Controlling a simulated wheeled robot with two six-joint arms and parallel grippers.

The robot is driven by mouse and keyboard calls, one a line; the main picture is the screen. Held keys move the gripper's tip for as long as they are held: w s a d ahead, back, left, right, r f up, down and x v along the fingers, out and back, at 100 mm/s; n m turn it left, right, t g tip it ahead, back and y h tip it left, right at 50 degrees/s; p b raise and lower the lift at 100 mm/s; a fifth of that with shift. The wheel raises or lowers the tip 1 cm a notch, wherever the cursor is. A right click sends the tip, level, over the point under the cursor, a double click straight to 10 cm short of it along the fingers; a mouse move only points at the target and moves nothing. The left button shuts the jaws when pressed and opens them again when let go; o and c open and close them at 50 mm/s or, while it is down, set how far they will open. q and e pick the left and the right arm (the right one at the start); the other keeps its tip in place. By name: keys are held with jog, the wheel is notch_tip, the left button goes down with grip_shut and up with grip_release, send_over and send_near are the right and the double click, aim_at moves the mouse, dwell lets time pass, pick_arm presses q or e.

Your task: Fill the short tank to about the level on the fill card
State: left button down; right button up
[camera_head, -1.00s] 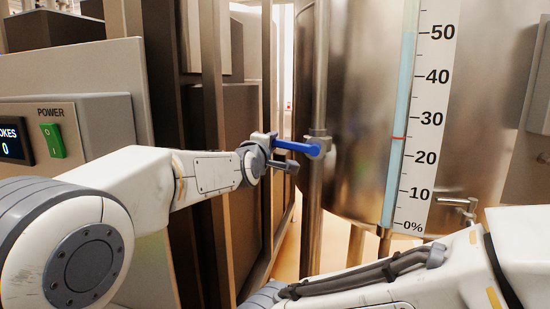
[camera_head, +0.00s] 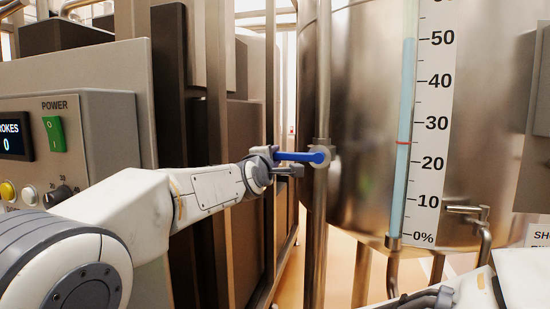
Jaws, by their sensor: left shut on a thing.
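A steel tank (camera_head: 350,120) fills the right half of the view. Its sight tube (camera_head: 404,90) holds pale blue liquid up to about the 50 mark. A red marker (camera_head: 404,142) sits at about 25 on the percent scale (camera_head: 432,120). A blue valve handle (camera_head: 305,157) lies roughly level and points left from a vertical pipe. My left gripper (camera_head: 284,163) is shut on the handle's left end. My right arm shows at the bottom right; its gripper is out of view. No fill card can be made out.
A grey control box (camera_head: 90,75) stands at the left, with a green power switch (camera_head: 54,133) and a display (camera_head: 14,136) showing 0. Dark upright panels stand behind my left arm. A small tap (camera_head: 466,212) and a partly cut-off sign (camera_head: 540,236) are at the lower right.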

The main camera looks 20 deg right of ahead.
pick_arm(q)
notch_tip(320, 180, down, 2)
jog(key=shift+w+d+f+g, duration=0.1)
jog(key=shift+d+f+g, duration=0.05)
jog(key=shift+g, duration=0.15)
jog(key=c, duration=0.7)
grip_release()
jog(key=shift+s+a, duration=0.25)
jog(key=shift+s, duration=0.1)
jog(key=b+v, duration=0.1)
jog(key=v, duration=0.5)
jog(key=b+v, duration=0.1)
jog(key=v, duration=0.3)
jog(key=shift+d+r+b, duration=0.1)
jog(key=shift+r+b, duration=0.25)
